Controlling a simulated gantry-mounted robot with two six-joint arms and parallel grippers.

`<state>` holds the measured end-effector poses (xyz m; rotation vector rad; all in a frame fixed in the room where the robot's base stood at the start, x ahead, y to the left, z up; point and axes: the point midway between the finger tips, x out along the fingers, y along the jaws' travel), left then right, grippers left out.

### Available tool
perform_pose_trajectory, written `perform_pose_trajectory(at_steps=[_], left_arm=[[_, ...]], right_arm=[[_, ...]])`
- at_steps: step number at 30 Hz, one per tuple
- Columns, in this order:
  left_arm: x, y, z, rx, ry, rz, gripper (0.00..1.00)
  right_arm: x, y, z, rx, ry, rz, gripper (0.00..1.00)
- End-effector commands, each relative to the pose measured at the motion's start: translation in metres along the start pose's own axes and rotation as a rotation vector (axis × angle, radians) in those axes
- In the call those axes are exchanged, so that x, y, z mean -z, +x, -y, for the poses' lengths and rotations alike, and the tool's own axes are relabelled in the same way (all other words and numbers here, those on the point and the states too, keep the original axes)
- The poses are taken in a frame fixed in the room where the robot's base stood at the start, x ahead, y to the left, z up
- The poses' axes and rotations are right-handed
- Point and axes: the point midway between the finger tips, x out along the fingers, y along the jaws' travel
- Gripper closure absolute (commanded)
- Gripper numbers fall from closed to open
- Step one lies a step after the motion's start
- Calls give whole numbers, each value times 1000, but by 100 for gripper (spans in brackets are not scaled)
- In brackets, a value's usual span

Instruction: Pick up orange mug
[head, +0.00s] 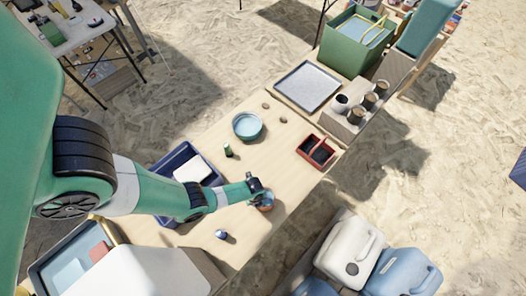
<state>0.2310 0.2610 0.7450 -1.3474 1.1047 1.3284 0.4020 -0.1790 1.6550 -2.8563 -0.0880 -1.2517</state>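The orange mug (267,203) stands on the wooden table (284,174) near its front edge, with a bluish inside or rim showing. My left gripper (259,191) is right at the mug, over its upper side, and hides part of it. The fingers are too small and dark to tell whether they are open or shut, or whether they touch the mug. My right gripper is not in view.
A blue bin (166,167) with a white item lies behind my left arm. A teal bowl (247,126), a dark green bottle (228,150), a red tray (317,152) and a small blue-white object (221,234) stand around. The table right of the mug is clear.

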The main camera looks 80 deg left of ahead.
Motion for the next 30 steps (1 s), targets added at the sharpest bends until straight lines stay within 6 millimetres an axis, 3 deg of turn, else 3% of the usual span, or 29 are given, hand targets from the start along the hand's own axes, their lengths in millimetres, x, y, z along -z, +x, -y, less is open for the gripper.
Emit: perform_pose_trajectory(at_steps=[1, 3, 30], left_arm=[[0, 0, 0, 0, 0, 0, 88], [0, 0, 0, 0, 0, 0, 100], [0, 0, 0, 0, 0, 0, 100]], right_arm=[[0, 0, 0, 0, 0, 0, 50], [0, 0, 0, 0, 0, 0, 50], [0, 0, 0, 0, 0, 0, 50]])
